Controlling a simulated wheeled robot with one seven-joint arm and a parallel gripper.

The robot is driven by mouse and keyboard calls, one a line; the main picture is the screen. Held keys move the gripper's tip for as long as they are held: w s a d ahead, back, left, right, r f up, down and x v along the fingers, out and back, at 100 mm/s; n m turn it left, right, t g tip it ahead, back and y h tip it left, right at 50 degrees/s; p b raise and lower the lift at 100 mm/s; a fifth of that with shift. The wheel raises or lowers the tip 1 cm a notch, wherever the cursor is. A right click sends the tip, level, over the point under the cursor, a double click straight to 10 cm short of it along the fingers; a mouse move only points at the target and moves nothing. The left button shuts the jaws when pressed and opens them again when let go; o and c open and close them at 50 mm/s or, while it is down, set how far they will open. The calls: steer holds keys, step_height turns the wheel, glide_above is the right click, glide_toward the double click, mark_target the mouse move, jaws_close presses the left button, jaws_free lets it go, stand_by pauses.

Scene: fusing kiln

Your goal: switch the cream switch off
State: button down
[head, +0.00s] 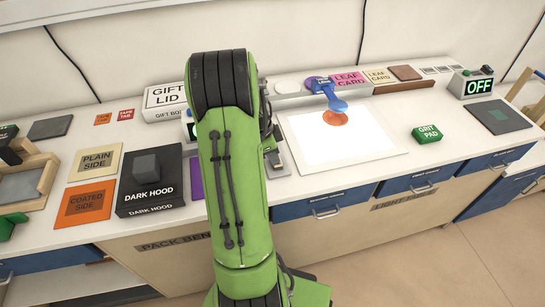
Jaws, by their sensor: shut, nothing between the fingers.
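I cannot make out a cream switch for certain in the head view. My green and black arm stands across the middle of the picture and covers part of the bench. A grey fixture (284,162) shows only in part just right of my arm, at the left edge of the white light panel (340,150). Whether it carries the switch is hidden. My gripper is out of sight behind my arm, so its fingers and any contact do not show.
A dark hood box (152,178) stands left of my arm. A green grit pad (427,133) lies to the right.

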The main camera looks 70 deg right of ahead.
steer(key=shift+s+a+f+h+b, duration=0.15)
steer(key=shift+f+h+b, duration=0.15)
steer(key=shift+f+b, duration=0.45)
steer(key=shift+a+r+t+b, duration=0.2)
steer(key=shift+t+b, duration=0.1)
steer(key=shift+b, duration=0.1)
steer(key=shift+a+r+p, duration=0.2)
steer(key=shift+p, duration=0.1)
steer(key=shift+d+f, duration=0.1)
steer(key=shift+d, duration=0.1)
